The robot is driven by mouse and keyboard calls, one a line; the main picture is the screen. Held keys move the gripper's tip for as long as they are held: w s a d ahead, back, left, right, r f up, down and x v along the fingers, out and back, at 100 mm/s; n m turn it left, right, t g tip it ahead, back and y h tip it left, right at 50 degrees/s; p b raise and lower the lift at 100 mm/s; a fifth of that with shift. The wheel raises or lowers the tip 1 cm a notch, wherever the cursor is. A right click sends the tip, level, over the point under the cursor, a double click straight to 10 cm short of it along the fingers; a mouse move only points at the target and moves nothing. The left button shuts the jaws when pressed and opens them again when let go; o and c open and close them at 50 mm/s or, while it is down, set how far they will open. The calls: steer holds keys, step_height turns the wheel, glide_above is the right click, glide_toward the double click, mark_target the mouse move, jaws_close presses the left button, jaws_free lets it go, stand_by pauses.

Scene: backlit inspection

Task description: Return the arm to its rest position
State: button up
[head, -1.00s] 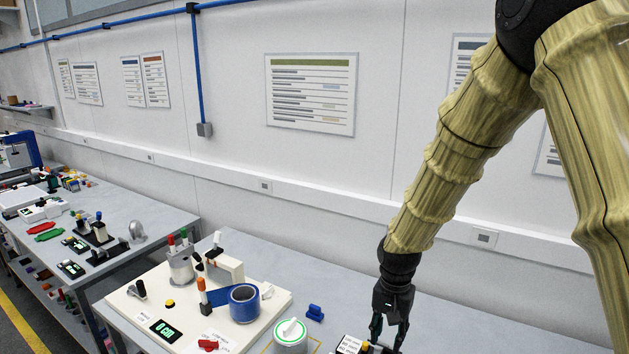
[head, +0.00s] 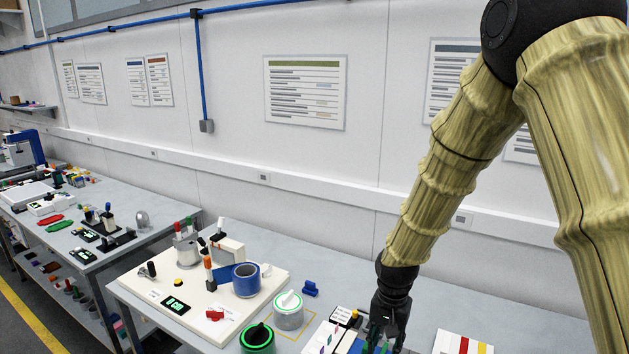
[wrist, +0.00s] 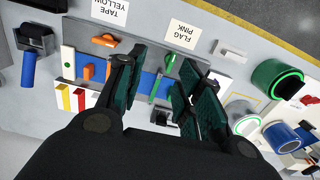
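My arm is reaching down over the bench (head: 300,265) at the right of the head view. My gripper (head: 385,340) hangs fingers-down above a rack of small parts near the bottom edge. In the wrist view, my gripper (wrist: 164,62) shows two dark teal finger pads spread apart, with nothing held between them. Below the gap are a blue strip (wrist: 147,82) and a green clip-like piece (wrist: 157,88). I cannot tell how far the fingertips are above them.
A card with coloured stripes (head: 462,343) lies right. The wall is behind.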

steer(key=s+f, duration=0.4)
steer(key=f, duration=0.2)
steer(key=s+d+f+n, duration=0.1)
steer(key=s+f, duration=0.2)
steer(key=f, duration=0.3)
steer(key=s+f+n, duration=0.1)
steer(key=s+f, duration=0.3)
steer(key=f, duration=0.1)
steer(key=shift+s+d+f, duration=0.3)
steer(key=shift+d+f, duration=0.1)
steer(key=s+d+f+n, duration=0.2)
steer(key=s+f, duration=0.4)
steer(key=s, duration=0.6)
steer(key=s+d+f+n, duration=0.15)
steer(key=s+f, duration=0.45)
steer(key=s, duration=0.6)
step_height(320, 180, down, 14)
steer(key=b, duration=1.4)
steer(key=shift+w+d+r, duration=0.15)
steer(key=shift+w+d, duration=0.25)
steer(key=shift+d, duration=0.05)
